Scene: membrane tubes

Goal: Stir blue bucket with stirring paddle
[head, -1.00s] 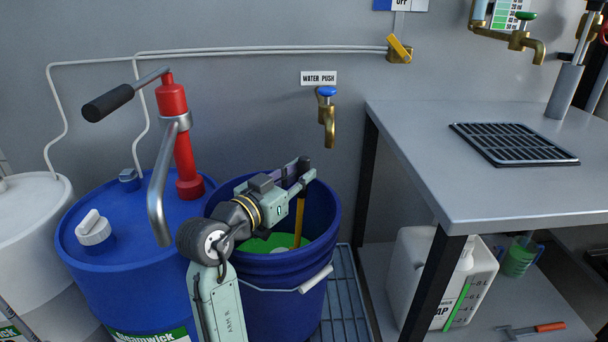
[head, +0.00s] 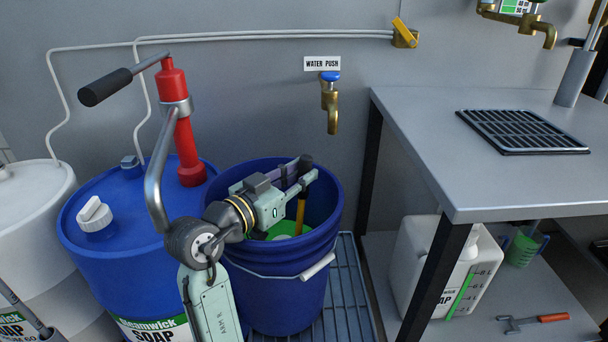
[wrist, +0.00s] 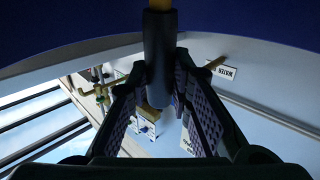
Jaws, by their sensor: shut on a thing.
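The blue bucket (head: 277,262) stands on a slatted grate, with green liquid partly visible inside it. The stirring paddle has a yellow shaft (head: 300,213) with a dark grip at the top and stands in the bucket, its lower end hidden. My gripper (head: 306,176) is over the bucket's mouth, shut on the paddle's dark grip. In the wrist view the dark grip (wrist: 160,60) sits between the two padded fingers, with a bit of yellow shaft at the top edge.
A blue soap drum (head: 120,265) with a red hand pump (head: 174,105) stands left of the bucket. A brass tap (head: 331,108) is on the wall behind. A metal table (head: 430,130) stands right, with a white soap jug (head: 420,255) beneath.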

